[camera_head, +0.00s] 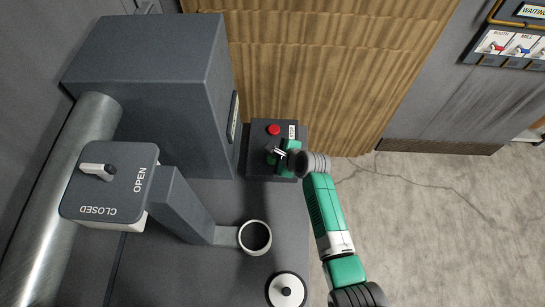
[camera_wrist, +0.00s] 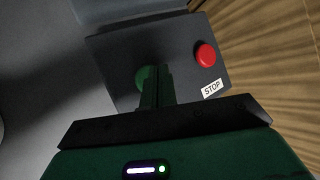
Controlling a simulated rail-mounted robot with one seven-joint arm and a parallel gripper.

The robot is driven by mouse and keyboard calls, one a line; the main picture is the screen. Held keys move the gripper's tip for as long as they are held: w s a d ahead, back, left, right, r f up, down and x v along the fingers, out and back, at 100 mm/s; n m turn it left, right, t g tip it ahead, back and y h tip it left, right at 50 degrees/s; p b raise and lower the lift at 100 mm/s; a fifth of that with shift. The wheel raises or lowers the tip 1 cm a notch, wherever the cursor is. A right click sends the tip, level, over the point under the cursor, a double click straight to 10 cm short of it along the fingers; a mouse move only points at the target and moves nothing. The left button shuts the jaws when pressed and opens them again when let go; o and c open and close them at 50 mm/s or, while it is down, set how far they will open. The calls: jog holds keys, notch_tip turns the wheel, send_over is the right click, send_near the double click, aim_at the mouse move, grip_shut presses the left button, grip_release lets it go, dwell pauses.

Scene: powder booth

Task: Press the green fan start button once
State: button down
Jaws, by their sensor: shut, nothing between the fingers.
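A dark control box (camera_head: 260,139) stands on the bench. It carries a red button (camera_head: 274,129) beside a STOP label (camera_head: 292,131). In the wrist view, the box (camera_wrist: 120,50) shows the red button (camera_wrist: 205,54) at the right. The green button (camera_wrist: 142,76) shows dimly there, partly hidden behind the fingers. My gripper (camera_head: 278,153) is over the lower part of the box and hides the green button in the head view. In the wrist view, my gripper's fingers (camera_wrist: 155,82) are shut and empty, with tips at the green button. I cannot tell whether they touch it.
A large grey cabinet (camera_head: 150,70) stands left of the box. A lever plate marked OPEN and CLOSED (camera_head: 110,180), a round cup-like port (camera_head: 255,237) and a white disc with a black knob (camera_head: 286,290) are nearby. Brown corrugated filter panels (camera_head: 310,60) rise behind the box.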

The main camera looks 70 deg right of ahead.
dwell(0.3)
jog(key=shift+f, duration=0.45)
jog(key=shift+f+b, duration=0.45)
jog(key=shift+f, duration=0.05)
dwell(0.5)
jog(key=shift+r, duration=0.1)
jog(key=shift+r+p, duration=0.8)
jog(key=shift+p, duration=0.25)
jog(key=shift+r, duration=0.1)
notch_tip(320, 180, up, 5)
jog(key=p, duration=0.5)
